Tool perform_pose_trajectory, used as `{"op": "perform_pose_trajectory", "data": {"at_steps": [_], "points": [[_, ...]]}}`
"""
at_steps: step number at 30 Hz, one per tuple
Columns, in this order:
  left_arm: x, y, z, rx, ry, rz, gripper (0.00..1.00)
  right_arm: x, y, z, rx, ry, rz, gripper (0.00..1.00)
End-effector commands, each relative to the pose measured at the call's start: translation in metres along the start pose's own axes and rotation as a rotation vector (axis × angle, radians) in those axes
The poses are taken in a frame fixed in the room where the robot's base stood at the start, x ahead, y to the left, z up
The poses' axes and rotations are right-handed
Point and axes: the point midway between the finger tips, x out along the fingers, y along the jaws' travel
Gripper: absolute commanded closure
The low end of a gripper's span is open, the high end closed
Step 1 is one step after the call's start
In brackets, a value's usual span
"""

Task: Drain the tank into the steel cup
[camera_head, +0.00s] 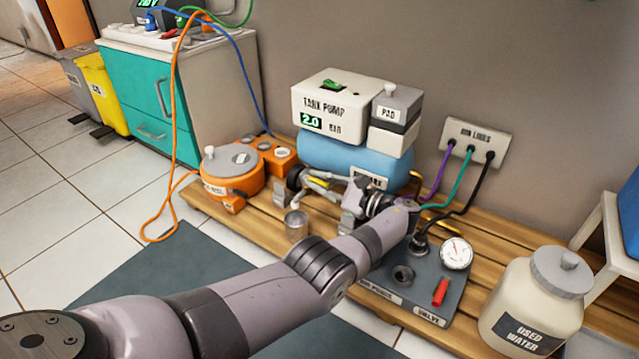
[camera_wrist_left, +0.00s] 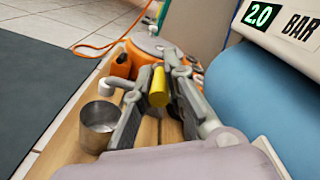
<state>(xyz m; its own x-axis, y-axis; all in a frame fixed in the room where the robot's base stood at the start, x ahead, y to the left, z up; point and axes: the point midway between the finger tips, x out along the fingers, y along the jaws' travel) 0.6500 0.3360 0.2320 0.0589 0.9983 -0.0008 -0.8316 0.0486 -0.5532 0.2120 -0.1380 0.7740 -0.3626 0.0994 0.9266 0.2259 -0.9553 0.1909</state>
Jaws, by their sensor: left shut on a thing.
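The blue tank (camera_head: 340,155) lies on the wooden slatted platform under the white tank pump box (camera_head: 325,105), whose display reads 2.0 bar. It also fills the right of the left wrist view (camera_wrist_left: 265,90). The steel cup (camera_head: 297,226) stands upright on the slats in front of the tank's left end, and its open top shows in the left wrist view (camera_wrist_left: 100,118). A white spout (camera_wrist_left: 107,86) is close above the cup's far rim. My left gripper (camera_head: 320,187) is shut on a yellow handle (camera_wrist_left: 158,86) at the tank's left end. My right gripper is not in view.
An orange round pot (camera_head: 232,172) sits left of the tank, with an orange cable near it. A grey panel with a gauge (camera_head: 456,253) and a used water jar (camera_head: 533,305) stand to the right. Purple, green and black hoses run to the wall plate (camera_head: 475,140).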

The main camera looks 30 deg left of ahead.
Motion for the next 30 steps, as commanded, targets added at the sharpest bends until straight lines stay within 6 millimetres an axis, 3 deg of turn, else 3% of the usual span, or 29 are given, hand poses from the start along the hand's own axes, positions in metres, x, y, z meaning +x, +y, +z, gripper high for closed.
{"op": "perform_pose_trajectory", "data": {"at_steps": [1, 8, 9, 17, 30], "points": [[0.0022, -0.0070, 0.0025, -0.011, 0.000, -0.012, 1.00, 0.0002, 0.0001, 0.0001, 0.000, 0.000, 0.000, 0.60], [0.0027, -0.0074, 0.0030, -0.012, -0.001, -0.013, 1.00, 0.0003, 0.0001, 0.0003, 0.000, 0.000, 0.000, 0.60], [0.0028, -0.0075, 0.0032, -0.013, -0.002, -0.012, 0.85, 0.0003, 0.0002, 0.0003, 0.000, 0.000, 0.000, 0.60], [0.0030, -0.0050, 0.0024, -0.008, -0.003, -0.008, 0.68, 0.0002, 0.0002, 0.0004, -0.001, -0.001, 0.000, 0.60], [0.0017, -0.0047, 0.0037, -0.006, 0.000, -0.004, 0.67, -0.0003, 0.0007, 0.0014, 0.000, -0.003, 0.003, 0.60]]}}
